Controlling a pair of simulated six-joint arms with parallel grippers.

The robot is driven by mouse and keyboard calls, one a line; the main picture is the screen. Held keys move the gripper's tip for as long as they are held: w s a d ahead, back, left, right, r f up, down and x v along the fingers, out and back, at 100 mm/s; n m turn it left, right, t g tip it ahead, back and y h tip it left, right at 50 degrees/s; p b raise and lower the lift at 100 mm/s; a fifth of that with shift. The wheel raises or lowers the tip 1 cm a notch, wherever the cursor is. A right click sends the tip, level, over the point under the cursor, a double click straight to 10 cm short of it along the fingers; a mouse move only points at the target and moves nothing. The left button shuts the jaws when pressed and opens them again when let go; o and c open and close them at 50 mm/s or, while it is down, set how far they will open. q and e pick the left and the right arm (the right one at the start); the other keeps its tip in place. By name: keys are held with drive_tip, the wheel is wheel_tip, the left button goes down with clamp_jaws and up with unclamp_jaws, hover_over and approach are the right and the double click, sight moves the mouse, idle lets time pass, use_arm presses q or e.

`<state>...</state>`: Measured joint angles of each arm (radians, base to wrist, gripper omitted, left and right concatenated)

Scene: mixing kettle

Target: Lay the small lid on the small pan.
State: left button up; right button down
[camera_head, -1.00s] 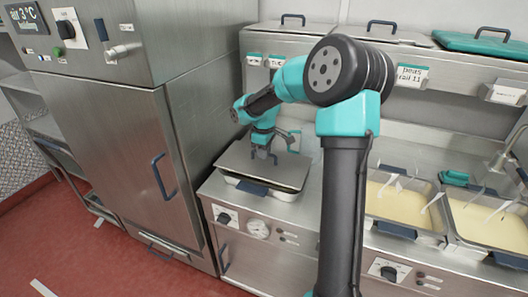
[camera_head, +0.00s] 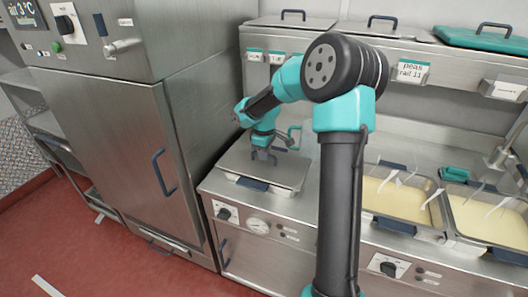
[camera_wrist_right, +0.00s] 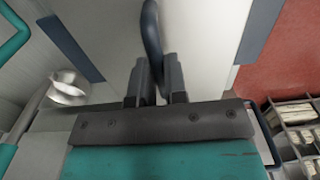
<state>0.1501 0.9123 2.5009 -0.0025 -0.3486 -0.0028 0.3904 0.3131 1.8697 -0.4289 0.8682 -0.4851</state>
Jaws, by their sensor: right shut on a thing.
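The small lid (camera_head: 285,172) is a flat grey metal sheet with a dark blue handle (camera_wrist_right: 152,30). It lies level over the small pan (camera_head: 231,177), at the left end of the counter. Only a thin strip of the pan's rim and its dark blue front grip (camera_head: 254,185) show below the lid. I cannot tell whether a slight gap is left between them. My right gripper (camera_head: 263,156) is above the lid, shut on its handle; its fingers (camera_wrist_right: 156,84) also show in the right wrist view. My left gripper is not in view.
Two pans with yellowish contents, a nearer one (camera_head: 371,217) and one at the right edge (camera_head: 462,234), sit to the right on the counter. A tall steel cabinet (camera_head: 115,130) stands close on the left. Lidded containers line the back shelf.

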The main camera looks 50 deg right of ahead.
drive_tip(key=shift+f, duration=0.15)
idle(0.4)
drive_tip(key=c, duration=0.6)
unclamp_jaws()
drive_tip(key=shift+r, duration=3.5)
